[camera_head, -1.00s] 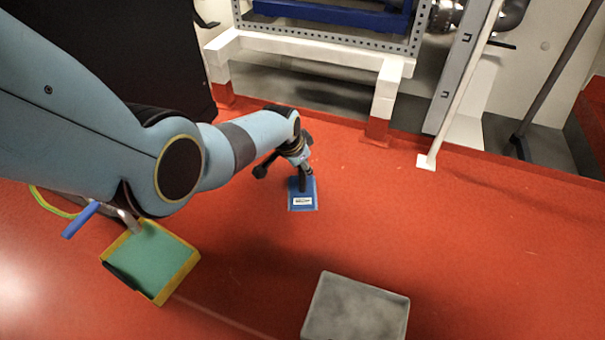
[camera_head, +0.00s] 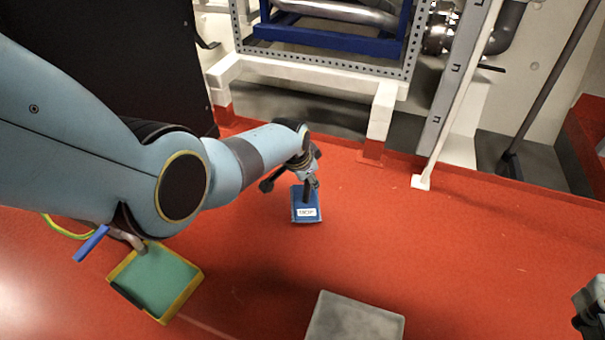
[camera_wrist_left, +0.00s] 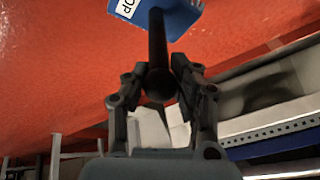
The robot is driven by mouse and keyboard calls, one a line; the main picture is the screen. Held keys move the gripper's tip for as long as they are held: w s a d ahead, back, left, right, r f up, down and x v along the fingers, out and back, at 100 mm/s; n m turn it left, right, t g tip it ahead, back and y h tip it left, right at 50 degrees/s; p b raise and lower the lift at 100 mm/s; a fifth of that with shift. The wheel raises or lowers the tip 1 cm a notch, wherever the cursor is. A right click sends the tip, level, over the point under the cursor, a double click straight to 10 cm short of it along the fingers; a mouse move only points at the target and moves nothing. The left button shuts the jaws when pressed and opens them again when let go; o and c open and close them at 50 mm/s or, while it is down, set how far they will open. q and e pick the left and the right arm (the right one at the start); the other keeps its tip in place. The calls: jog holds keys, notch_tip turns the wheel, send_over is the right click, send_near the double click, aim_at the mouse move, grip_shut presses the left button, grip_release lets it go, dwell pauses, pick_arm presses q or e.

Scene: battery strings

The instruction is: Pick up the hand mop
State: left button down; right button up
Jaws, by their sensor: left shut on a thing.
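The hand mop (camera_head: 306,203) has a blue pad with a white label reading MOP and a dark upright handle. It is over the red floor near the middle of the head view. My left gripper (camera_head: 310,181) is above the pad, shut on the handle. In the left wrist view the fingers (camera_wrist_left: 159,78) sit on either side of the handle, and the blue pad (camera_wrist_left: 185,17) is beyond them. I cannot tell whether the pad touches the floor. A dark part at the right edge, possibly my right gripper (camera_head: 590,308), is cut off.
A yellow-rimmed green tray (camera_head: 192,291) lies at lower left, beside a blue-handled tool (camera_head: 90,243). A grey box (camera_head: 352,320) is at the bottom. A white-framed rack (camera_head: 300,75) and a pale leaning pole (camera_head: 455,105) stand behind. The red floor at right is clear.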

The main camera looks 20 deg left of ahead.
pick_arm(q)
jog(key=s+d+r+p, duration=0.3)
jog(key=d+r+p, duration=0.1)
jog(key=d, duration=0.4)
jog(key=shift+s+d+r+p, duration=0.15)
jog(key=shift+d+r+p, duration=0.15)
jog(key=shift+r, duration=0.45)
pick_arm(e)
jog(key=s+d+f+m+g+h, duration=0.1)
jog(key=s+f+g, duration=0.5)
jog(key=f+g, duration=0.2)
jog(key=shift+s+d+g, duration=0.3)
jog(key=shift+g, duration=0.5)
pick_arm(q)
jog(key=c, duration=1.7)
grip_release()
jog(key=shift+c, duration=0.2)
jog(key=shift+a, duration=0.1)
grip_shut()
